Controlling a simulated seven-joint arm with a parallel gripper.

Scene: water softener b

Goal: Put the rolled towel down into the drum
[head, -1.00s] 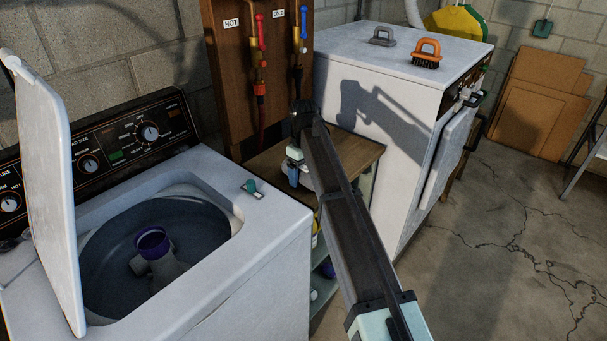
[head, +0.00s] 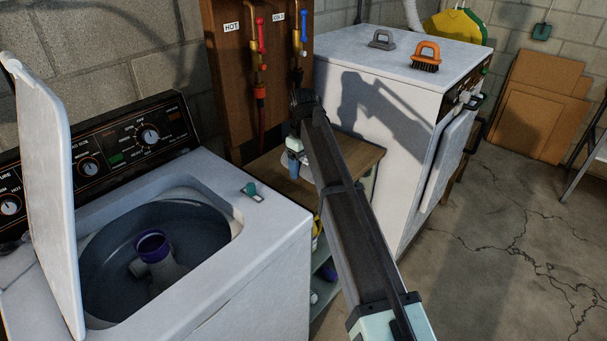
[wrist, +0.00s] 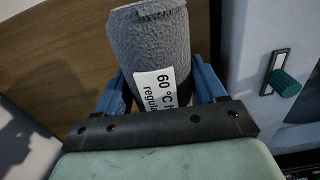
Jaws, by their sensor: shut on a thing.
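The rolled towel (wrist: 150,45) is grey with a white label printed "60 °C" and stands between the two blue fingers of my gripper (wrist: 155,90) in the wrist view. My gripper is shut on it.
The washer's white lid (head: 48,190) stands raised at the drum's left. A teal latch (head: 252,191) sits on the washer's top right; it also shows in the wrist view (wrist: 284,84). The wooden shelf (head: 355,158) and a white dryer (head: 375,110) stand to the right. Pipes (head: 262,90) run behind.

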